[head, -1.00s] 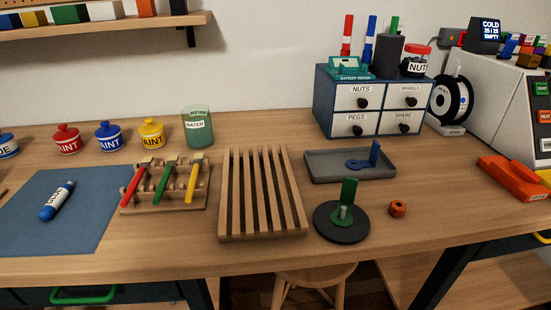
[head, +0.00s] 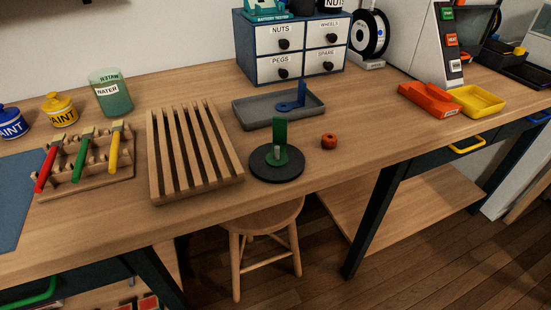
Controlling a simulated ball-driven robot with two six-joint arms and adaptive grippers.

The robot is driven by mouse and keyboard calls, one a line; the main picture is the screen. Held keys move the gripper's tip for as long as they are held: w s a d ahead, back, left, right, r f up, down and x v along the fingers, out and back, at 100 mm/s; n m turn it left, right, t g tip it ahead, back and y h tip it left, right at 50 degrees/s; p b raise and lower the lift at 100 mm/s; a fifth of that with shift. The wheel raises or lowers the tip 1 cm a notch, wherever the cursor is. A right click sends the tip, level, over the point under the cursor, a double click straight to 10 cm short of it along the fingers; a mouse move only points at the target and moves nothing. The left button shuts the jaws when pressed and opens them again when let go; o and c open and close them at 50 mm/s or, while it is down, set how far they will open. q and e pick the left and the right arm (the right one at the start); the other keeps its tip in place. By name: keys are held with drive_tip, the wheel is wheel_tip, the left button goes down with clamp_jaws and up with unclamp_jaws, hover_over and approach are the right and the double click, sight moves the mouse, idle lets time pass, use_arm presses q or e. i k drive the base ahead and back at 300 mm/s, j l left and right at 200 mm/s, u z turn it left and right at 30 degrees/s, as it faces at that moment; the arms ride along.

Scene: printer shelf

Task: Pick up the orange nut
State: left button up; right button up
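The orange nut (head: 329,141) is a small rounded piece lying on the wooden workbench (head: 340,165). It sits to the right of a round black base (head: 277,174) that carries a green upright part (head: 280,138). It is in front of the grey tray (head: 250,115), and nothing touches it. Neither of my grippers shows in the head view.
The grey tray holds a blue part (head: 298,97). A slatted wooden rack (head: 190,150) stands left of the black base. A drawer cabinet (head: 290,48) stands behind. An orange tray (head: 429,100) lies to the right. The bench around the nut is clear, and its front edge is close.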

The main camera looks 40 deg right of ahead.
sight(329, 140)
drive_tip(key=z, duration=1.45)
